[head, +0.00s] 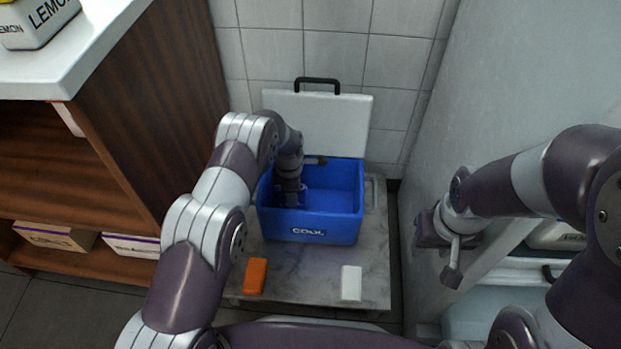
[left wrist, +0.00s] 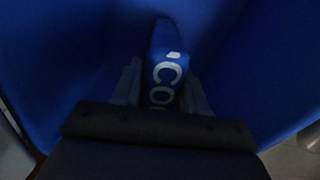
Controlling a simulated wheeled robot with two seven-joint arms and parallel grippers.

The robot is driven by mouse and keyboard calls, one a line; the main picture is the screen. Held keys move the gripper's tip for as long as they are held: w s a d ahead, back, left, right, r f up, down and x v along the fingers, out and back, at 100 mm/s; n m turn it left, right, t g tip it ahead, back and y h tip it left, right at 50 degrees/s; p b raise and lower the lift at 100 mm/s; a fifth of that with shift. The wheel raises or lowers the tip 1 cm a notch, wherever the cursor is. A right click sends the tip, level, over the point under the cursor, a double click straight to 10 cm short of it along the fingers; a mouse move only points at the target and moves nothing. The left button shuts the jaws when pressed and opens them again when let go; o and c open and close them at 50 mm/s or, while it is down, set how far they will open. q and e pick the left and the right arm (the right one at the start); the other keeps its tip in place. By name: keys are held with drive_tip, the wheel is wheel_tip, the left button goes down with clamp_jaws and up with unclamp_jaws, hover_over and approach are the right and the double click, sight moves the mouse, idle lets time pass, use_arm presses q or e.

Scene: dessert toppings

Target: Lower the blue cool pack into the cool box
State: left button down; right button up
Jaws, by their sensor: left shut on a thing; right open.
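The blue cool box (head: 312,226) stands open on a grey marbled platform, with its white lid (head: 335,122) raised at the back. My left gripper (head: 291,196) reaches down inside the box at its left side. In the left wrist view the left gripper (left wrist: 160,95) is shut on the blue cool pack (left wrist: 167,65), which has white lettering. The pack is between the fingers with blue box walls around it; I cannot tell whether it touches the floor. My right gripper (head: 447,262) is open and empty, to the right of the box.
An orange block (head: 255,276) and a white block (head: 351,283) lie on the platform (head: 300,265) in front of the box. A wooden shelf unit (head: 150,130) stands at left. A white cabinet wall (head: 480,90) is close on the right.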

use_arm(q)
drive_tip(key=c, duration=0.5)
unclamp_jaws()
wheel_tip(320, 180, up, 13)
drive_tip(key=p, duration=0.6)
drive_tip(key=shift+p, duration=0.3)
drive_tip(key=shift+s+f, duration=0.1)
drive_tip(key=shift+f, duration=0.1)
